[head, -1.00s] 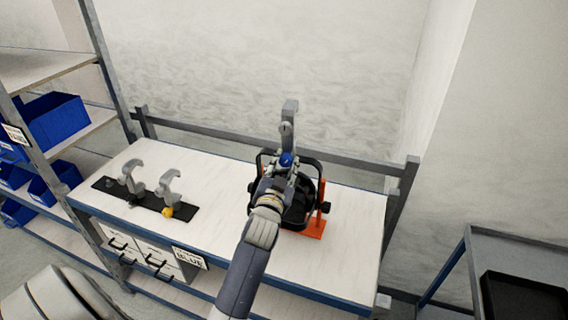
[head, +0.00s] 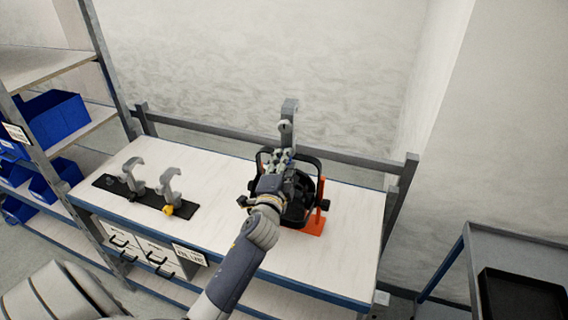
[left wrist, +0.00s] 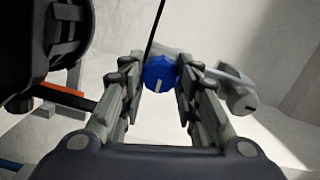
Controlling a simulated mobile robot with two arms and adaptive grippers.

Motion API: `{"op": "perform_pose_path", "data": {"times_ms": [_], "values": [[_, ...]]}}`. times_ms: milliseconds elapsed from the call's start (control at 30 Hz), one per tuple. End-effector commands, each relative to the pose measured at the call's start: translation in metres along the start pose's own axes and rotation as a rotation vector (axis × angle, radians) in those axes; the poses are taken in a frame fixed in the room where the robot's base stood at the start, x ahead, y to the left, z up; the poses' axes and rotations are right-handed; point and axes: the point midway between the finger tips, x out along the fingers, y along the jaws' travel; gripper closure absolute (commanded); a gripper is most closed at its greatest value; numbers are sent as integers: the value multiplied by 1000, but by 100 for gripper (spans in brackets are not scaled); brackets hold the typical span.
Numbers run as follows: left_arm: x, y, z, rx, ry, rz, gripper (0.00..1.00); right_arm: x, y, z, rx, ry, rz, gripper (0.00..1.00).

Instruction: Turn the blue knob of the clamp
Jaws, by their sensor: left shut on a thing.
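The blue knob (left wrist: 159,74) with a short pale mark is between the two fingers of my left gripper (head: 280,162). The fingers are shut on it. In the head view the gripper covers most of the knob. The grey clamp (head: 288,112) rises upright beyond the gripper. In the left wrist view its body (left wrist: 236,92) reaches out to the right behind the fingers. My right gripper is not in view.
The par can is on a pale workbench (head: 345,245). Two more grey clamps (head: 133,174) (head: 169,186), one with a yellow knob, stand on a black strip at the left. Shelves with blue bins (head: 55,120) are far left. A dark tray (head: 525,300) is at the right.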

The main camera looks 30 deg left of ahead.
Motion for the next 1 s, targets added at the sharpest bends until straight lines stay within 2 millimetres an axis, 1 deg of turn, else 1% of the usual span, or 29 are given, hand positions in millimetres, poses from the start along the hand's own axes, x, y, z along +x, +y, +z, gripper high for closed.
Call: {"op": "perform_pose_path", "data": {"times_ms": [33,1000], "values": [[1,-3,2,50,-2,-4,94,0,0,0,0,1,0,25],[2,-8,0,971,-7,-11,94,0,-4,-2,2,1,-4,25]]}}
